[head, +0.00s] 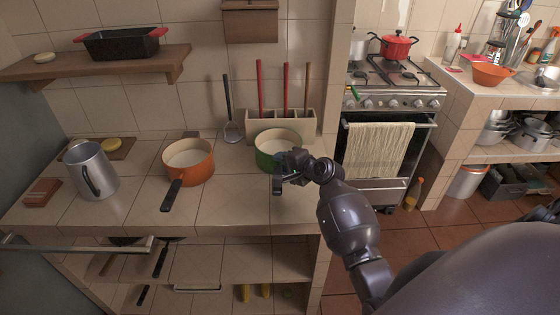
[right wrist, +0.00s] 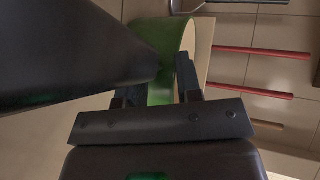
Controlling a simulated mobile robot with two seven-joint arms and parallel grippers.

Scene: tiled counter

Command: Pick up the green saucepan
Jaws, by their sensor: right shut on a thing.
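The green saucepan (head: 268,158) with a cream inside stands upright on the tiled counter (head: 230,205), near its right end. Its dark handle (head: 277,186) points toward me. My right gripper (head: 286,177) is at the near side of the pan, shut on the handle. In the right wrist view the green side of the saucepan (right wrist: 150,32) shows beyond the fingers (right wrist: 152,85), and a large dark shape covers the upper left. The pan's base looks to be on or very near the counter; I cannot tell which. My left gripper is not in view.
An orange saucepan (head: 190,165) and a grey metal jug (head: 93,171) stand to the left. A utensil rack (head: 262,126) with red-handled tools stands close behind the green saucepan. A stove (head: 391,95) is to the right, past a tiled pillar. Counter in front is clear.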

